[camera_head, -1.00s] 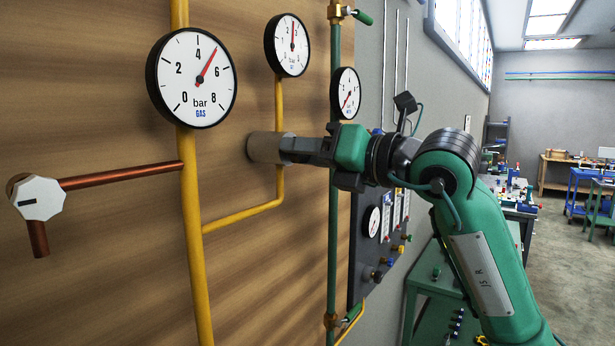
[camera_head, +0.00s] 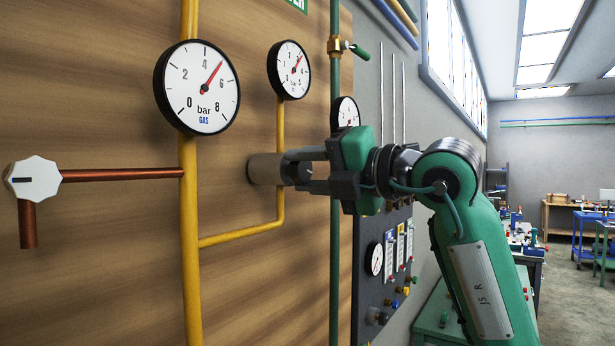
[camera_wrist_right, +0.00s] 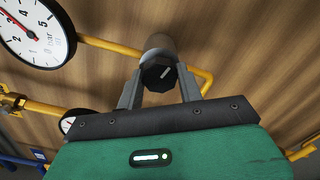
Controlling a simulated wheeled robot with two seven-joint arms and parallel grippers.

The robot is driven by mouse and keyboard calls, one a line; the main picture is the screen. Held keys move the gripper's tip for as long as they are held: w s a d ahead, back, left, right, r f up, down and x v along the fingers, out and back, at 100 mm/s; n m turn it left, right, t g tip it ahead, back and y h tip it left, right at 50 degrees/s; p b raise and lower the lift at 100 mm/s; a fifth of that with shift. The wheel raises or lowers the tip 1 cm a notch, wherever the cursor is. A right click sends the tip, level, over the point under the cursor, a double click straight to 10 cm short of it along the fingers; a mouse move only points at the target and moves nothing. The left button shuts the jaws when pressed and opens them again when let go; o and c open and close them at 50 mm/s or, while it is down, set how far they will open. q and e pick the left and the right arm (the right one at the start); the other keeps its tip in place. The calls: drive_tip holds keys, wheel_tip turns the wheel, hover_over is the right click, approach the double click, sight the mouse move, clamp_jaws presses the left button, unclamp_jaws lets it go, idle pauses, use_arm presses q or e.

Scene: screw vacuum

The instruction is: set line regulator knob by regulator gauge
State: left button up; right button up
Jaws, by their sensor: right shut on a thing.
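The line regulator is a grey-brown cylinder (camera_head: 263,169) on the yellow pipe, with a black knob (camera_wrist_right: 158,74) on its front. The knob carries a white mark tilted to the upper right in the wrist view. My right gripper (camera_head: 302,171) is shut on the knob, a finger on each side; its fingers also show in the wrist view (camera_wrist_right: 159,88). The regulator gauge (camera_head: 289,69) sits above it, its red needle tilted right of vertical; it also shows in the wrist view (camera_wrist_right: 33,34), cut by the frame edge. My left gripper is out of view.
A large gas gauge (camera_head: 197,87) reads between 4 and 6 bar. A white valve handle (camera_head: 33,180) sits on a copper pipe at left. A third gauge (camera_head: 345,113) is partly hidden by my right gripper. A dark panel (camera_head: 374,300) stands below my arm.

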idle(0.4)
drive_tip(key=o, duration=1)
drive_tip(key=shift+w, duration=0.1)
drive_tip(key=shift+d, duration=0.1)
